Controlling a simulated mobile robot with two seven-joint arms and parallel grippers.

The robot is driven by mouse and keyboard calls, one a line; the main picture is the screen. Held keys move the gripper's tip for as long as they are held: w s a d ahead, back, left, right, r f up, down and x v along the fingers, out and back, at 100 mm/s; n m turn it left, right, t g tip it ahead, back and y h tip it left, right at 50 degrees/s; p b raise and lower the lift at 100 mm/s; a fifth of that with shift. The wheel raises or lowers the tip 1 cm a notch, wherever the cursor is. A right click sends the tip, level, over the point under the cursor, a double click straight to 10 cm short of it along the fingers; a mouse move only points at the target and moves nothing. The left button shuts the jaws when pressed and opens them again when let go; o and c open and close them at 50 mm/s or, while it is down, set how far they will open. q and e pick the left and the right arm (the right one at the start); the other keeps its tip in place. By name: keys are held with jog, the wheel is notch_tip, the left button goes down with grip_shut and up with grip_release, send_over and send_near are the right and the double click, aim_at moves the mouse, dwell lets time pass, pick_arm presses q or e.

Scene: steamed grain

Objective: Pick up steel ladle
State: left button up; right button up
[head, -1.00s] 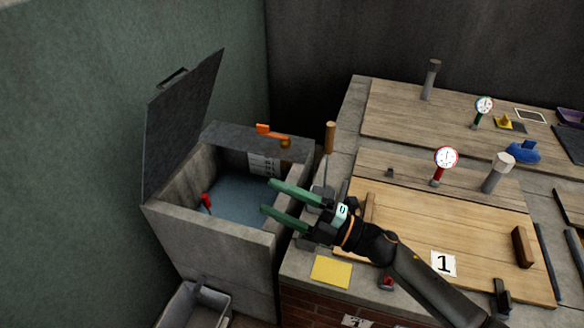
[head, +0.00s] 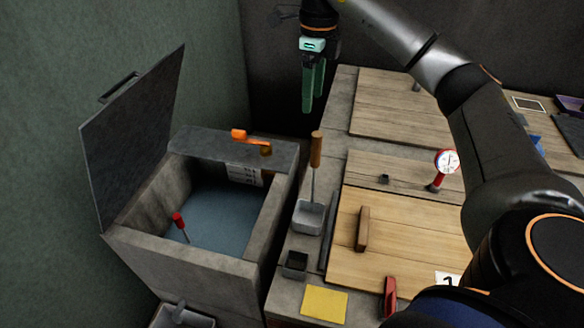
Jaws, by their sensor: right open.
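The steel ladle (head: 313,182) stands upright in a small grey holder (head: 308,217) on the stone counter, left of the wooden boards. It has a wooden handle on top and a thin metal shaft; its lower end is hidden in the holder. My right gripper (head: 312,109) is open and empty, with its green fingers pointing down. In the picture it is just above the top of the handle, apart from it; the depth between them is hard to judge. My left gripper is not in view.
An open stone basin (head: 214,215) with bluish water and a raised dark lid (head: 140,130) stands left. An orange lever (head: 251,139) sits on its back ledge. A small dark cup (head: 295,264), yellow pad (head: 324,303) and wooden block (head: 363,229) are near the holder.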

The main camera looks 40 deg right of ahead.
aim_at(317, 134)
jog(key=f, duration=0.4)
jog(key=f+b, duration=0.1)
jog(key=f, duration=0.1)
jog(key=shift+s+d+f, duration=0.15)
jog(key=shift+d+f, duration=0.1)
jog(key=shift+d, duration=0.15)
jog(key=shift+s+d+f, duration=0.15)
jog(key=shift+f, duration=1.2)
jog(key=shift+s+d+f, duration=0.1)
jog(key=shift+f, duration=1.2)
grip_shut()
